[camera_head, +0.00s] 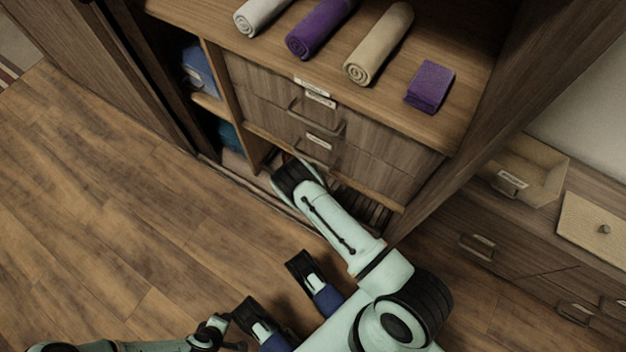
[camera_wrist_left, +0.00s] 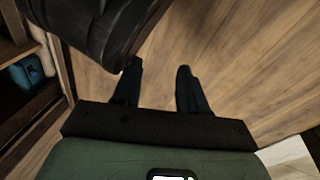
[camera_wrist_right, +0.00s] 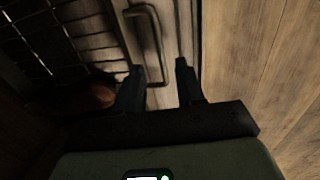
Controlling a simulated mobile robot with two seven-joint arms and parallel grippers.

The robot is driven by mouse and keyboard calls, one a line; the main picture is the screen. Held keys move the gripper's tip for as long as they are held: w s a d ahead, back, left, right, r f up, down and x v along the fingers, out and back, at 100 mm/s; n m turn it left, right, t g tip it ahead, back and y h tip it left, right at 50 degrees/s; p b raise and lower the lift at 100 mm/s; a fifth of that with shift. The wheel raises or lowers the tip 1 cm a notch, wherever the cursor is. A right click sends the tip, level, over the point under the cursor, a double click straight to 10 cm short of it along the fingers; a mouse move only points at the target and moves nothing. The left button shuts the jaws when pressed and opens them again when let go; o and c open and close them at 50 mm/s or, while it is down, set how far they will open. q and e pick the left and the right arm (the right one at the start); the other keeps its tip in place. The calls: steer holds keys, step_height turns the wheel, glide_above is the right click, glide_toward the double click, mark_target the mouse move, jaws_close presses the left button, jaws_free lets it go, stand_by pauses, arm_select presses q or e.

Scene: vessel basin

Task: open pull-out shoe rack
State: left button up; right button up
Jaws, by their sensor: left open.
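The pull-out shoe rack (camera_head: 372,208) is in the low bay under the wardrobe's drawers. Its dark wires also show in the right wrist view (camera_wrist_right: 62,40), beside a wooden front strip with a bar handle (camera_wrist_right: 158,35). My right gripper (camera_wrist_right: 159,66) is open, its fingertips close to the near end of that handle. I cannot tell whether they touch it. In the head view my arm hides that gripper and much of the rack front. My left gripper (camera_wrist_left: 159,66) is open and empty above the wooden floor, away from the rack.
Two drawers with handles (camera_head: 317,118) are shut above the rack. Rolled towels (camera_head: 378,42) and a folded purple cloth (camera_head: 430,86) lie on top. Open shelves with blue cloths (camera_head: 199,70) are left. A low cabinet (camera_head: 478,243) stands right. The floor (camera_head: 100,190) at left is clear.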

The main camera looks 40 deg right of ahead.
steer(key=f, duration=0.2)
steer(key=f+b, duration=0.1)
steer(key=f, duration=0.1)
steer(key=d+f+b, duration=0.1)
steer(key=f, duration=0.1)
steer(key=shift+w+d+f, duration=0.1)
steer(key=shift+w+f, duration=0.1)
arm_select(q)
steer(key=s+f+g, duration=0.2)
steer(key=s+f, duration=0.3)
steer(key=s, duration=0.1)
steer(key=shift+s+a+g+b, duration=0.3)
steer(key=shift+s+a+b, duration=0.05)
steer(key=shift+a+b, duration=0.1)
arm_select(e)
steer(key=shift+w+d+f, duration=0.1)
steer(key=shift+d+f, duration=0.05)
steer(key=shift+f, duration=0.45)
jaws_close()
